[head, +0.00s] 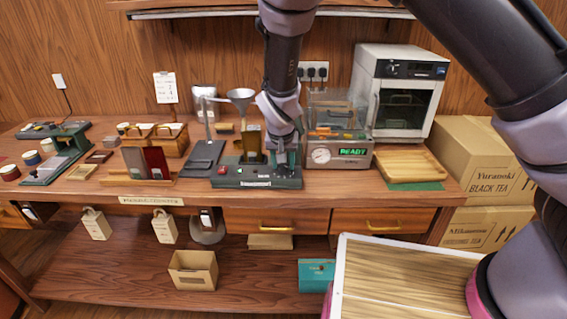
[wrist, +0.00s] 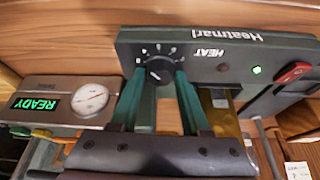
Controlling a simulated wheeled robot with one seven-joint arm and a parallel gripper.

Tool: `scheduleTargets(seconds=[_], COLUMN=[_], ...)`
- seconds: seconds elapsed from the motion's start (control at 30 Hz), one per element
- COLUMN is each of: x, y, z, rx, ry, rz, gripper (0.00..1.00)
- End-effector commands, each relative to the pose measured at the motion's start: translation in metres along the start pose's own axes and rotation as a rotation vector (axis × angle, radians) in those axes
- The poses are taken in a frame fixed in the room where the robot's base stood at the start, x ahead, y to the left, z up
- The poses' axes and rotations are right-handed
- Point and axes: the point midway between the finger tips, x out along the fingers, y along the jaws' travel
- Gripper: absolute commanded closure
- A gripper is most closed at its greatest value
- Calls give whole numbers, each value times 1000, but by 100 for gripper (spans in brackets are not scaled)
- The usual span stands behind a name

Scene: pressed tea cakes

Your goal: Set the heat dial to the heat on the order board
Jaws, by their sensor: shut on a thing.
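The heat dial (wrist: 159,70) is a dark round knob with white tick marks around it, beside the word HEAT on the dark green Heatmark machine (wrist: 222,58). The machine also shows in the head view (head: 230,181). My gripper (wrist: 160,74) has its two green fingers on either side of the dial, shut on it. In the head view my gripper (head: 284,158) comes down over the machine's right end and hides the dial. The order board seems to be the white card (head: 165,87) on the back wall; its writing is too small to read.
A steel box with a gauge and a READY display (head: 353,152) stands close right of my gripper. A brass upright piece (head: 252,140) stands close on the left. A wooden tray (head: 411,165) and white oven (head: 398,90) are further right.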

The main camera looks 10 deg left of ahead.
Motion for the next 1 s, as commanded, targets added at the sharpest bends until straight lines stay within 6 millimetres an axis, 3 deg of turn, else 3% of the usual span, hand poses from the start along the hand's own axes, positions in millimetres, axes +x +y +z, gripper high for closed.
scheduleTargets(seconds=[0.3,0.33,0.37,0.73,1.0], x=[2,2,2,-4,-52], y=[1,1,1,0,-2], z=[3,3,4,2,2], rx=[-2,-2,-2,-2,-3], ry=[-6,-6,-6,-2,-2], rz=[4,4,4,0,-3], gripper=[100,46,41,41,41])
